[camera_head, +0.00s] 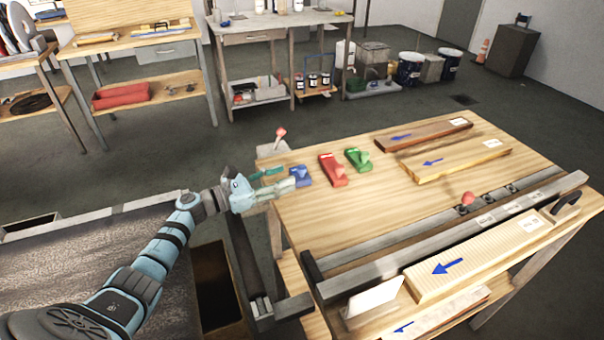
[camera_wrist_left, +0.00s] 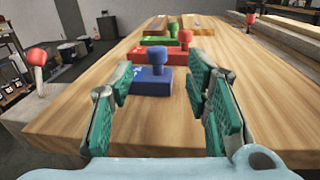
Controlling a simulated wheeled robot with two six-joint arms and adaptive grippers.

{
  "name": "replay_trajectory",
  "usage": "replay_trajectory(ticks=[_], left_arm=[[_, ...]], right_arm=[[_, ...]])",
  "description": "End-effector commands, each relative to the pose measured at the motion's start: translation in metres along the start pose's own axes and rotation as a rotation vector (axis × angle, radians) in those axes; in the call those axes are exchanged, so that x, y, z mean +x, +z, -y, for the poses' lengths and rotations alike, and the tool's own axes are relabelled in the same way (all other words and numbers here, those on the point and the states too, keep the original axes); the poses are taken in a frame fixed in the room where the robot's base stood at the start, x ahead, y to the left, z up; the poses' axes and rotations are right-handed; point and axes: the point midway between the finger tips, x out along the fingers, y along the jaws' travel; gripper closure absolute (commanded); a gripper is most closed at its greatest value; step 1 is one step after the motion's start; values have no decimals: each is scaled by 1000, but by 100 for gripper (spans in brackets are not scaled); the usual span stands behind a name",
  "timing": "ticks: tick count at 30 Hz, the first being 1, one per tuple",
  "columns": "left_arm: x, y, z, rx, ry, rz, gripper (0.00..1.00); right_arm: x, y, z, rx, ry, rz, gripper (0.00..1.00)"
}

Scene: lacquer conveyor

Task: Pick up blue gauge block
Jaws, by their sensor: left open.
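The blue gauge block (camera_head: 300,175) lies on the wooden table near its left edge, with a knob on top. In the left wrist view the blue gauge block (camera_wrist_left: 152,78) sits ahead, roughly between the fingers and a little beyond their tips. My left gripper (camera_head: 281,181) is just left of the block at the table edge. Its green-padded fingers (camera_wrist_left: 163,82) are spread apart with nothing between them. A red block (camera_head: 333,170) and a green block (camera_head: 358,158) stand to the right of the blue one. My right gripper is not in view.
The wooden table (camera_head: 300,228) is bare in front of the blocks. Two boards, a brown one (camera_head: 424,135) and a lighter one (camera_head: 455,160), lie behind right. A metal rail (camera_head: 400,262) runs along the front. A red-knobbed lever (camera_wrist_left: 36,60) stands left of the table.

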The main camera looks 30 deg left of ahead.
Motion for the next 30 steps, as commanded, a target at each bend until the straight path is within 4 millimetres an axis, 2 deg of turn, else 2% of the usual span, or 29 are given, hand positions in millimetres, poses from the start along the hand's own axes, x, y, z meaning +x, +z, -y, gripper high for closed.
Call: replay_trajectory(ticks=[5,12,19,20,27,28,30], left_arm=[[20,1,0,-1,-2,1,56],[64,4,-2,-1,-3,2,56],[70,4,-2,0,-3,0,56],[70,4,-2,0,-3,0,58],[70,4,-2,0,-4,0,96],[70,4,-2,0,-4,0,100],[70,4,-2,0,-4,0,100]], right_arm=[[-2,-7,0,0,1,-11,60],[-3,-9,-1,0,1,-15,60],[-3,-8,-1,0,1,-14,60],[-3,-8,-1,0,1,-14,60],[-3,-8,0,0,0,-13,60],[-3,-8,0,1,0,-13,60],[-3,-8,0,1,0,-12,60]])
